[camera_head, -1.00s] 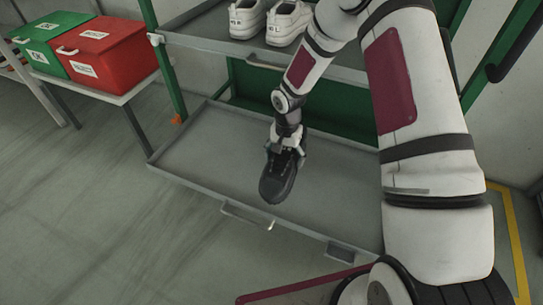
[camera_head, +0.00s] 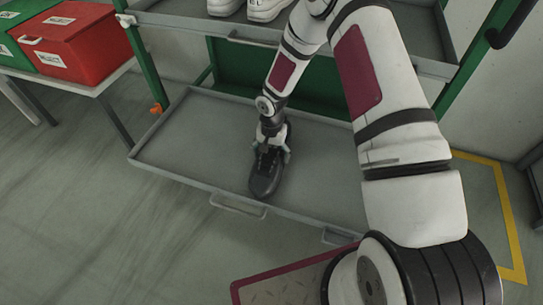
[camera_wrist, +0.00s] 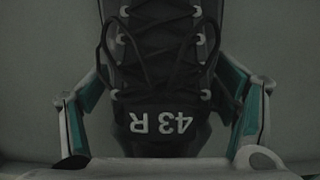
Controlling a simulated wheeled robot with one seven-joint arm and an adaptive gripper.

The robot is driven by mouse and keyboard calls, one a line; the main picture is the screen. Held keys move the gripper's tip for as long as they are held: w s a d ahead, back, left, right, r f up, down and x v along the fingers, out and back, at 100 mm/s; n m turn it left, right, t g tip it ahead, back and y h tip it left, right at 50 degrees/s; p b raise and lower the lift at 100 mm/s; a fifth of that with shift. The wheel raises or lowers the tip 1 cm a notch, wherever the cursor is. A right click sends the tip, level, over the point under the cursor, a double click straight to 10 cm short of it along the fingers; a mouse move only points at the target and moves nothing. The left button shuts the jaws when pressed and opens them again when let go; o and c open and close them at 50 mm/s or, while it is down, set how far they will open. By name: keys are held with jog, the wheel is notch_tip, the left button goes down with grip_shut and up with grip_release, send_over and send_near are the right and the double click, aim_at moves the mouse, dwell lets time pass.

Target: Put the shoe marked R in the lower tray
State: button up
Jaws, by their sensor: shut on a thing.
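A black shoe (camera_head: 266,178) is held in my gripper (camera_head: 271,150), in or just above the lower tray (camera_head: 190,140); I cannot tell whether it touches the tray floor. In the wrist view the shoe (camera_wrist: 160,75) shows black laces and the white marking "43 R", upside down. The gripper fingers (camera_wrist: 160,112) lie on both sides of the shoe. The lower tray is grey, with a raised rim and a front handle, and is otherwise bare where I see it.
White shoes (camera_head: 262,8) stand on the upper tray (camera_head: 200,24) above. A red box (camera_head: 75,45) and a green box (camera_head: 20,30) stand on a side table at the left. Green rack posts (camera_head: 144,55) rise beside the trays. The lower tray has free room left of the shoe.

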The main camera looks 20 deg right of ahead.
jog(key=o, duration=1.5)
jog(key=shift+f, duration=0.1)
jog(key=shift+o, duration=0.2)
notch_tip(320, 180, up, 12)
jog(key=p, duration=0.4)
jog(key=shift+r, duration=0.25)
